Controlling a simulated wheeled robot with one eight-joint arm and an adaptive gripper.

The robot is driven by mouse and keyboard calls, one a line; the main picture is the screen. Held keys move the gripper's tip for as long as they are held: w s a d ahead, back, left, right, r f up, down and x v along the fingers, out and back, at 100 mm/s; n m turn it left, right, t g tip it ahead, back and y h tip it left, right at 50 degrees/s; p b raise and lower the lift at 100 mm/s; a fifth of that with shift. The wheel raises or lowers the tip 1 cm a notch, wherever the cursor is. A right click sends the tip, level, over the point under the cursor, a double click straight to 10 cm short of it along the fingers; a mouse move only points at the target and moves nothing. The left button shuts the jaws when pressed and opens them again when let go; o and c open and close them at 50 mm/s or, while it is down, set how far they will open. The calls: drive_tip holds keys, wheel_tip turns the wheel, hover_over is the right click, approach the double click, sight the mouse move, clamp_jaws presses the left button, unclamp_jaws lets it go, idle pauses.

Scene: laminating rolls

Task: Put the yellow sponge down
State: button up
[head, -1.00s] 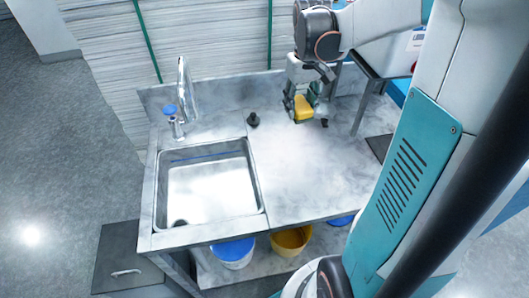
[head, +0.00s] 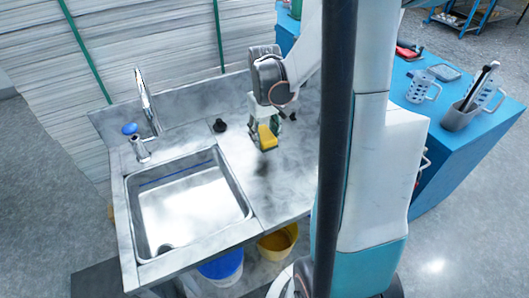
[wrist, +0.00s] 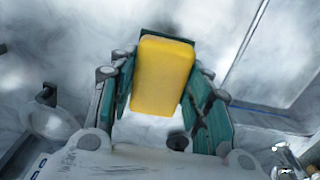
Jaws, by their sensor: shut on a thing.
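The yellow sponge (head: 267,136) is in my gripper (head: 265,139), above the metal counter (head: 265,185) to the right of the sink. In the wrist view the yellow sponge (wrist: 163,76) sits between the two green-padded fingers of my gripper (wrist: 160,85), which is shut on it. A dark green layer shows at the sponge's far end. A dark shadow lies on the counter below the gripper, and the sponge looks held above the surface.
The sink (head: 190,205) is left of the gripper, with a faucet (head: 147,100) behind it. A blue table (head: 440,135) with jugs is at right. The counter's front part is clear.

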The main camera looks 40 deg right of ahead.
sight(265, 156)
drive_tip(key=shift+f+b, duration=0.95)
drive_tip(key=shift+f, duration=2.1)
drive_tip(key=shift+f, duration=0.1)
drive_tip(key=o, duration=1.1)
wheel_tip(265, 156, up, 12)
drive_tip(key=p, duration=0.4)
